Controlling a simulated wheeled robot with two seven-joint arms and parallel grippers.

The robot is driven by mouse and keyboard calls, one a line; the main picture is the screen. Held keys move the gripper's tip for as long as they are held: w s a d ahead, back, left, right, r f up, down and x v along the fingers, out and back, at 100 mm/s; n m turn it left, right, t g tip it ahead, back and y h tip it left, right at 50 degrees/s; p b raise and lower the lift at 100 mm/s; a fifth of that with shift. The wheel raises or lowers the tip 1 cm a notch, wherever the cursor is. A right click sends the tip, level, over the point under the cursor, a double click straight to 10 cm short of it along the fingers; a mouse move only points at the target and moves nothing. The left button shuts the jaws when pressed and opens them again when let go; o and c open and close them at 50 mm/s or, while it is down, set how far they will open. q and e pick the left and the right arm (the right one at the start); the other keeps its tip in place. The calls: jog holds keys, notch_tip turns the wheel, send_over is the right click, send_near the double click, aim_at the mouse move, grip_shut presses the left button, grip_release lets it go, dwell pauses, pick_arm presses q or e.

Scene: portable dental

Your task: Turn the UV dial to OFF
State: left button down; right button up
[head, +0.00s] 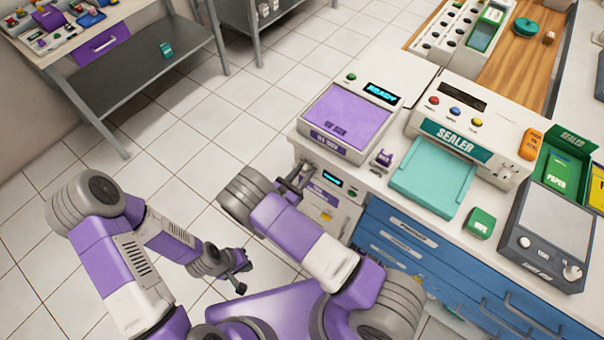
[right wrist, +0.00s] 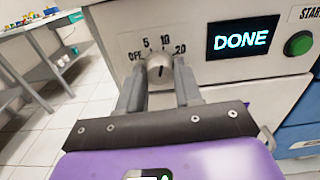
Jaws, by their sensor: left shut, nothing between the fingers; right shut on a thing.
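The UV dial (right wrist: 160,66) is a small grey knob on a cream front panel, with OFF, 5, 10 and 20 marked around it. My right gripper (right wrist: 160,82) is shut on the dial, one finger on each side. Which mark the dial points to I cannot tell clearly. Right of it, a display (right wrist: 240,37) reads DONE beside a green START button (right wrist: 298,43). In the head view my right gripper (head: 300,178) is at the front of the UV unit (head: 328,191), and the dial is hidden. My left gripper (head: 241,280) is shut and empty, low over the floor.
On the counter are a purple-topped device (head: 345,118) reading READY, a sealer (head: 455,130) with a teal tray (head: 432,178), a green box (head: 480,223) and a grey device (head: 545,235). Blue drawers (head: 440,265) lie below. The tiled floor (head: 190,120) to the left is clear.

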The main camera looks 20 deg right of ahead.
jog(key=n, duration=0.7)
jog(key=shift+r+n, duration=0.1)
jog(key=shift+n, duration=0.3)
jog(key=n+p, duration=0.1)
jog(key=n, duration=0.3)
jog(key=shift+n, duration=1.8)
jog(key=o, duration=1)
jog(key=shift+o, duration=0.2)
